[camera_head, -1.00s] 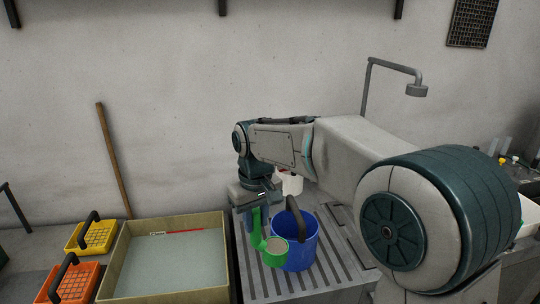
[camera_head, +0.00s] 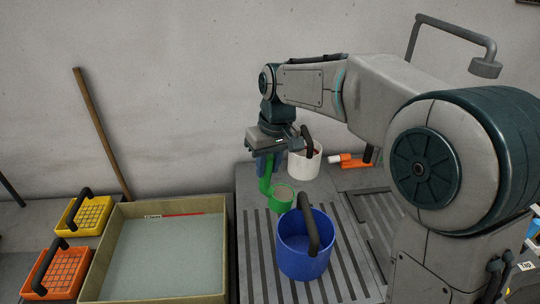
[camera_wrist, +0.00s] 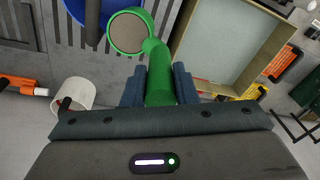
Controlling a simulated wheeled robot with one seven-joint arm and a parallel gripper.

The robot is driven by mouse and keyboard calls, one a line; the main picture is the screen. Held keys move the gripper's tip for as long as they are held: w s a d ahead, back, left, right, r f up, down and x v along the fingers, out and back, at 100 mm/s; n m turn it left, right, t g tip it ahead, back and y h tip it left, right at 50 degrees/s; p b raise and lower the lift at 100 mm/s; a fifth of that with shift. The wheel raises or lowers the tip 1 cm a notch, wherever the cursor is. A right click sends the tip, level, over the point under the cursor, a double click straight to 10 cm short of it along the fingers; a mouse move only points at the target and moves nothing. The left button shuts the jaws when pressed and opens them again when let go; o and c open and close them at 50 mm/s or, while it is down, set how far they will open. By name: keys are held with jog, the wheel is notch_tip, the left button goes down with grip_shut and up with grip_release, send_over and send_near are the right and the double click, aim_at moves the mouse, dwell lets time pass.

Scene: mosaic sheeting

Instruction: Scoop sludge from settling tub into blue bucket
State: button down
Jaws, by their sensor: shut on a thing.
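My gripper (camera_head: 265,166) is shut on the upright handle of a green scoop (camera_head: 281,199). The scoop's round cup also shows in the wrist view (camera_wrist: 128,32), with a flat grey-brown fill inside it. The blue bucket (camera_head: 305,262) stands on the slatted grey surface with its dark handle upright. In the head view the cup is just behind and left of the bucket; its height above the surface is hard to tell. The settling tub (camera_head: 200,204) is a beige box holding grey-green water, to the left. Its bottom is not visible.
A white bucket (camera_head: 301,168) with a dark handle stands behind my gripper. An orange-and-white tool (camera_head: 350,160) lies to its right. Yellow (camera_head: 90,215) and orange (camera_head: 55,272) baskets stand left of the tub. A wooden pole (camera_head: 100,135) leans on the wall.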

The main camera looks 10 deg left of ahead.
aim_at(292, 196)
jog(key=d+f+y, duration=0.1)
jog(key=f, duration=0.1)
jog(key=d+f+y+b, duration=0.1)
jog(key=f, duration=0.1)
jog(key=d+f+y+b, duration=0.1)
jog(key=f, duration=0.1)
jog(key=shift+d+f, duration=0.25)
jog(key=shift+d, duration=0.05)
jog(key=shift+w+d+f+b, duration=0.1)
jog(key=shift+d+f+b, duration=0.2)
jog(key=shift+b, duration=0.4)
jog(key=shift+r+y, duration=0.1)
jog(key=shift+y, duration=0.3)
jog(key=shift+a, duration=0.1)
jog(key=shift+f+b, duration=0.4)
jog(key=shift+b, duration=0.05)
jog(key=shift+w+d+r+g+y+b, duration=0.15)
jog(key=shift+d+y+b, duration=0.75)
jog(key=shift+b, duration=0.45)
jog(key=shift+s+d+r+g+y+b, duration=0.1)
jog(key=shift+d+g+y+b, duration=0.05)
jog(key=shift+d+y+b, duration=0.95)
dwell(1.5)
jog(key=shift+w+d+f+b, duration=0.1)
jog(key=shift+d+b, duration=0.3)
jog(key=shift+b, duration=0.7)
dwell(0.4)
